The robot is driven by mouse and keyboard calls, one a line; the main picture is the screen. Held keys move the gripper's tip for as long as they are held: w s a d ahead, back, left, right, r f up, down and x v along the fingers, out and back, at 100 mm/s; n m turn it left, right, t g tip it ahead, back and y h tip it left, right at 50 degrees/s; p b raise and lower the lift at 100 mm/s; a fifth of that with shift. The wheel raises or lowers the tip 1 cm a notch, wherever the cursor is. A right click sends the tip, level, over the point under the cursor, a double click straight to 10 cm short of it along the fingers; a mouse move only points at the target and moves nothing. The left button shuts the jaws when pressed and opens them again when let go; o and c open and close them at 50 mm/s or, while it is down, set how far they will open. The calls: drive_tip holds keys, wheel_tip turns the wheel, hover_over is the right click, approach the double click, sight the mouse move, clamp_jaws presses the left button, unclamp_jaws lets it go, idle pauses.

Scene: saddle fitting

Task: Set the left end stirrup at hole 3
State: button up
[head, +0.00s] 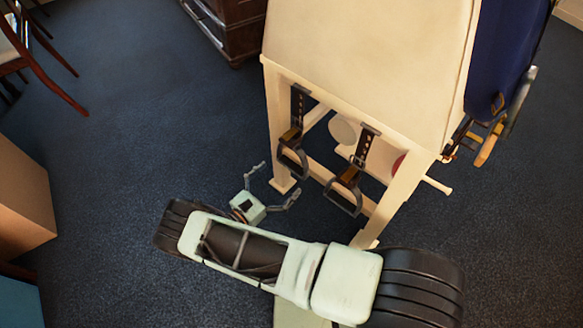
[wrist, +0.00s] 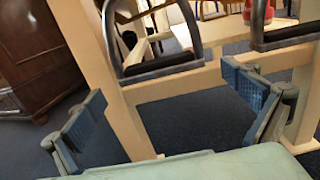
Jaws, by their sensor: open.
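The left end stirrup (head: 292,160) is a dark metal loop hanging from a black strap (head: 297,105) with a row of holes on the pale stand. In the wrist view its tread (wrist: 160,67) shows high in the picture, above the space between the fingers. A second stirrup (head: 345,197) hangs to its right from a similar strap (head: 366,142); its tread also shows in the wrist view (wrist: 285,36). My gripper (head: 277,179) is open and empty, low in front of the stand and apart from the left stirrup. Which hole is used cannot be told.
The pale stand (head: 370,70) has legs (head: 279,130) and a crossbar close beyond my gripper. A blue cloth (head: 505,45) and metal fittings hang at its right. A dark wooden chest (head: 225,28) stands behind left.

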sight(290, 169)
drive_tip(key=shift+b+x, duration=0.35)
drive_tip(key=shift+x, duration=2.35)
drive_tip(key=c, duration=1.4)
drive_tip(key=shift+r, duration=0.1)
drive_tip(key=shift+c, duration=0.3)
